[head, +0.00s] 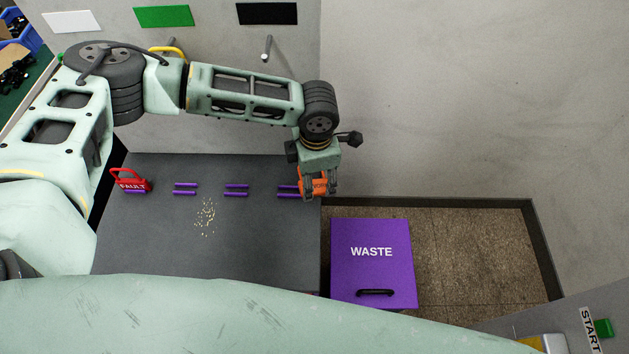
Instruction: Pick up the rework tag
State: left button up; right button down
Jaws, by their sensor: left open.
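The rework tag (320,187) is orange with partly covered dark lettering. It stands at the right end of the dark grey table (240,255), by the rightmost pair of purple strips (287,191). My left gripper (319,191) points down over the tag, open, with its fingers on either side of it. The fingers hide part of the tag, and I cannot tell whether they touch it. My right gripper is out of view.
A red FAULT tag (131,181) stands at the table's left end. Several purple strips and scattered yellow bits (205,217) lie between. A purple WASTE bin (371,275) is on the floor to the right. A green START button (603,328) is at lower right.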

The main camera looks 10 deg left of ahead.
aim_at(315, 186)
pick_arm(q)
notch_tip(315, 186, down, 3)
jog(key=shift+r+p, duration=0.2)
jog(key=shift+p, duration=0.15)
jog(key=shift+w+f, duration=0.1)
jog(key=shift+f, duration=0.4)
jog(key=c, duration=1.2)
jog(key=shift+r, duration=0.2)
jog(key=shift+c, duration=0.2)
jog(key=shift+r, duration=0.2)
jog(key=r+b, duration=0.1)
jog(key=d+r+b, duration=0.1)
jog(key=r, duration=0.1)
jog(key=shift+r, duration=0.25)
jog(key=s+d+r+b, duration=0.2)
jog(key=d+r, duration=0.4)
jog(key=d, duration=0.4)
jog(key=shift+d+r+b, duration=0.3)
jog(key=shift+r+b, duration=0.1)
jog(key=shift+b, duration=0.3)
